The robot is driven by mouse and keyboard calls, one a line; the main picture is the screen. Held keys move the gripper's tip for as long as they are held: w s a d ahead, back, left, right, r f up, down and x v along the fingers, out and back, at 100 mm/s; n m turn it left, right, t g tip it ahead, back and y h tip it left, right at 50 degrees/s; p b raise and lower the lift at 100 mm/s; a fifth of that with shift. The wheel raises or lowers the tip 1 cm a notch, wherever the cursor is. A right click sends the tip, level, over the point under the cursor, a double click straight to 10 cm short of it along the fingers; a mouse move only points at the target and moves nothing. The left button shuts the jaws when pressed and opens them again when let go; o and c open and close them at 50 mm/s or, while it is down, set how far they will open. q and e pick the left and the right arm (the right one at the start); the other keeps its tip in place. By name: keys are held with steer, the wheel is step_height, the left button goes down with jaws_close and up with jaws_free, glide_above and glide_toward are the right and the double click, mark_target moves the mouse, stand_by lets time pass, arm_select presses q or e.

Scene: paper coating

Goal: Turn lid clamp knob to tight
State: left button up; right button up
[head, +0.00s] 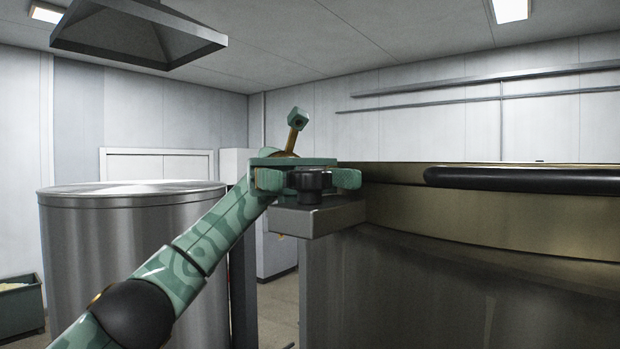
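The lid clamp knob (309,184) is small, black and round. It stands on a grey clamp block (318,217) at the left edge of the large vessel's lid (480,186). My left gripper (308,179), green patterned, reaches in from the lower left. The knob's markings and turned position cannot be read from here. My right gripper is not in view.
The large metal vessel (420,290) fills the lower right, with a black bar handle (520,180) along its lid. A steel drum (75,250) stands at the left. A grey bin (20,310) is at the far left. A hood (140,35) hangs above.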

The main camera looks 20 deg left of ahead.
arm_select(q)
step_height(320, 180, up, 3)
steer(key=shift+r, duration=0.2)
steer(key=shift+s+d+r+b, duration=0.2)
steer(key=shift+s+r+b, duration=0.3)
steer(key=shift+s+b, duration=0.45)
steer(key=s+d+r+b, duration=0.3)
steer(key=s+r+b, duration=0.3)
steer(key=s, duration=0.5)
step_height(320, 180, up, 3)
steer(key=shift+s+d+f, duration=0.2)
steer(key=shift+s+d, duration=0.05)
steer(key=shift+d, duration=0.15)
steer(key=shift+w, duration=0.1)
